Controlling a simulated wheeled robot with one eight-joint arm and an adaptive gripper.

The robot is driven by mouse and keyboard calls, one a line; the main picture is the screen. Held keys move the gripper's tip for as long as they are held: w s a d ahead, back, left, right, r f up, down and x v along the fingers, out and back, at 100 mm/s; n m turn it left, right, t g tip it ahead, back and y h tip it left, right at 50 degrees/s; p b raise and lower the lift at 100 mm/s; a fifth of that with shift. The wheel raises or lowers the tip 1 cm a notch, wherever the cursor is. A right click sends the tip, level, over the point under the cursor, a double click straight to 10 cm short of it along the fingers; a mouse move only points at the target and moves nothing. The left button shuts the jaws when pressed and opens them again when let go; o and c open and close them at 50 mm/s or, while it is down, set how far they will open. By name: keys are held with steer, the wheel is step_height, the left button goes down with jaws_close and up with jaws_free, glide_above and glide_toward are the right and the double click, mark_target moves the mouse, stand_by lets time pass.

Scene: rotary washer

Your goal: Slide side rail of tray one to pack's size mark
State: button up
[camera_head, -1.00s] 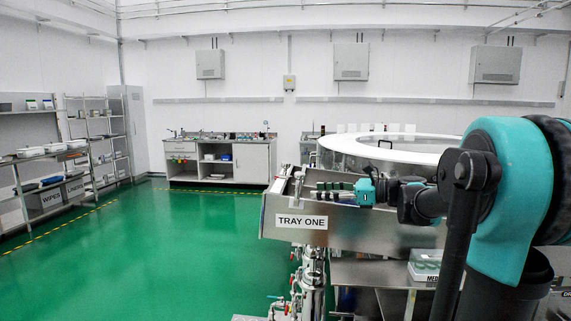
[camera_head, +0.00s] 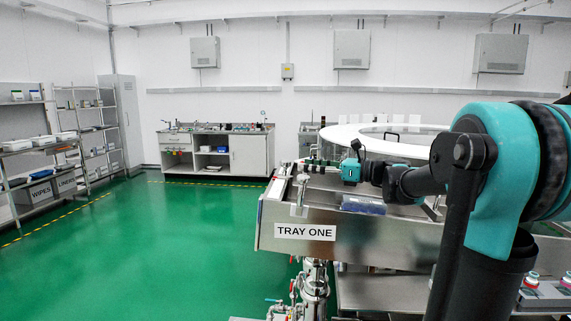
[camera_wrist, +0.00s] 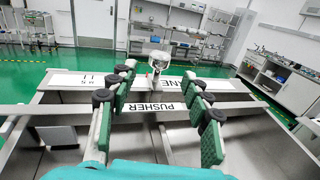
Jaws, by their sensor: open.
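Tray one (camera_head: 270,238) is a steel tray with a "TRAY ONE" label on its near face. My gripper (camera_head: 322,163) is above its far left part in the head view. In the wrist view my gripper (camera_wrist: 160,78) is open, its green-padded fingers spread wide with nothing between the pads. Below the fingers, a steel bar labelled PUSHER (camera_wrist: 172,107) crosses the view. Beyond it lies a bar with white marked strips (camera_wrist: 88,80), and an upright metal post with a pale top (camera_wrist: 159,60) stands beyond the fingertips. I cannot tell which part is the side rail. No pack's size mark is readable.
A bluish clear item (camera_head: 362,205) lies on the tray near my arm. A large round white-rimmed machine (camera_head: 345,135) stands behind. Pipes with valves (camera_head: 313,285) are below the tray. Green floor (camera_head: 150,250) is open at left; shelves (camera_head: 35,160) line the left wall.

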mark_target(286, 163)
steer(key=x, duration=0.8)
jaws_close()
